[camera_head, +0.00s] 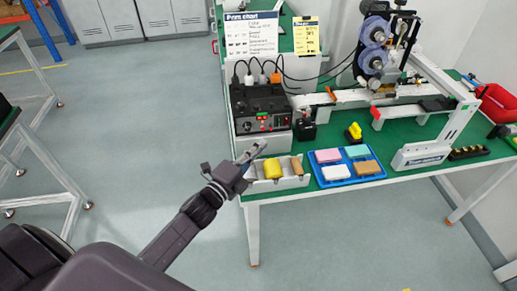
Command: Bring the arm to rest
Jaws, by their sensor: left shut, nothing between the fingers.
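My left arm (180,232) reaches up from the lower left. My left gripper (254,152) is shut and empty, at the table's front left corner, above the left end of a white tray (291,183). The tray holds a yellow object (272,167) and a brown one (296,165), just right of the fingers. From this view I cannot tell whether the fingers touch the tray. My right gripper is not in view.
On the green table stand a black control box (262,108), a blue tray (323,181) with several coloured blocks, and a large printing machine (376,60). Notices (250,38) stand behind. The floor (140,130) left of the table is open. Another table frame (50,165) stands at far left.

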